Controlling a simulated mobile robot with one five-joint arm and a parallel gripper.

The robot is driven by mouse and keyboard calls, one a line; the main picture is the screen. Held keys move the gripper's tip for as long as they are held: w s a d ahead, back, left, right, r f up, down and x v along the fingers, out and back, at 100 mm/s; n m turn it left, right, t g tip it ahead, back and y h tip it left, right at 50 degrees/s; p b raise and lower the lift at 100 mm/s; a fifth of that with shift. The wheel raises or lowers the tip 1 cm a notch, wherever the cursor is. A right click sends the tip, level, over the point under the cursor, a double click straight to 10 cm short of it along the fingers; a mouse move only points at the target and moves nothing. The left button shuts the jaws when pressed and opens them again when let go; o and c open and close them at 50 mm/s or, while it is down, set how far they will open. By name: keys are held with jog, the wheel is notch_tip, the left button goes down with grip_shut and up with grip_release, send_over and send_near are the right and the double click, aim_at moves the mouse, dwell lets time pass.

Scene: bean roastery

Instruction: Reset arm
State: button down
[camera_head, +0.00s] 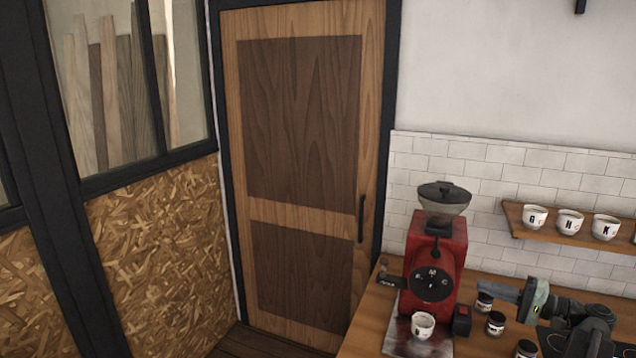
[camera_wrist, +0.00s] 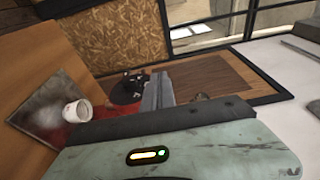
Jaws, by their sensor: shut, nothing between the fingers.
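My gripper (camera_head: 490,287) is at the lower right of the head view, above the wooden counter and to the right of the red grinder (camera_head: 436,252). Its fingers are together with nothing between them, and they point left toward the grinder. In the wrist view the closed fingers (camera_wrist: 158,92) stand up past the pale green gripper body. My dark arm folds behind the gripper at the right, partly cut off by the frame edge.
A white cup (camera_head: 423,325) stands on the tray (camera_head: 397,335) at the grinder's front. Small dark jars (camera_head: 495,323) stand on the counter (camera_head: 377,318) near my arm. A wall shelf (camera_head: 560,237) holds several lettered cups. A closed wooden door (camera_head: 300,120) is behind.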

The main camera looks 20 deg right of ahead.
jog(key=w+a+f+n+g+y, duration=0.15)
jog(key=w+a, duration=0.25)
jog(key=a, duration=0.5)
jog(key=w+a+f+n+g+y+b, duration=0.1)
jog(key=w+a+f+n+g, duration=0.15)
jog(key=w+a, duration=0.4)
jog(key=w+a+f+n+g+y, duration=0.1)
jog(key=w+a+g, duration=0.2)
jog(key=a, duration=0.7)
jog(key=a+f+n+g+h, duration=0.1)
jog(key=a+f+g, duration=0.35)
jog(key=a, duration=0.85)
jog(key=s+a+f+n+g+h+b, duration=0.1)
jog(key=s+a+f+n+g+h, duration=0.2)
jog(key=a+f, duration=0.45)
jog(key=s+a+f+n+g+h+b, duration=0.1)
jog(key=s+a+f+h, duration=0.4)
jog(key=a, duration=0.4)
jog(key=d+f+t+h, duration=0.1)
jog(key=d+f+h, duration=0.3)
jog(key=d, duration=0.6)
jog(key=shift+w+d+f+h, duration=0.25)
jog(key=shift+w+f+h, duration=0.1)
jog(key=shift+h, duration=0.6)
